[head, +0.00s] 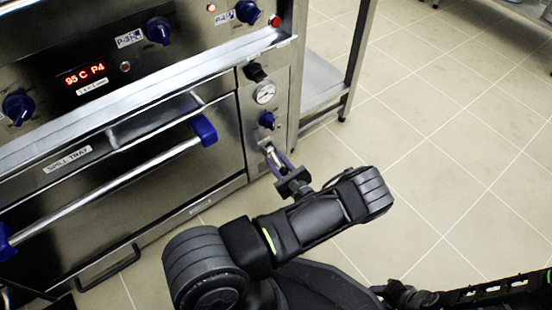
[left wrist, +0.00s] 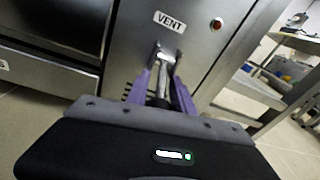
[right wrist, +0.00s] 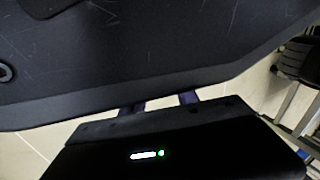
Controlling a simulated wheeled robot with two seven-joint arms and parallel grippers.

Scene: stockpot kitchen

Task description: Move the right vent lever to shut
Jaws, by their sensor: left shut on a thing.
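The vent lever is a short metal lever with a dark grip, mounted on the stove's right-hand steel panel. In the left wrist view the metal part of the lever (left wrist: 163,58) stands below the VENT label (left wrist: 170,21); it also shows in the head view (head: 269,150). My left gripper (head: 280,163) is shut on the lever, its purple fingers on either side of the dark grip (left wrist: 160,88). The fingers hide part of the grip. My right gripper (right wrist: 160,103) has its fingers apart with light floor between them; a black surface hides their tips.
The oven front has a long handle (head: 120,184) with blue ends. A gauge (head: 265,93) and a blue knob (head: 267,119) sit above the lever. A steel rack (head: 320,80) stands right of the stove. Tiled floor (head: 450,150) is clear to the right.

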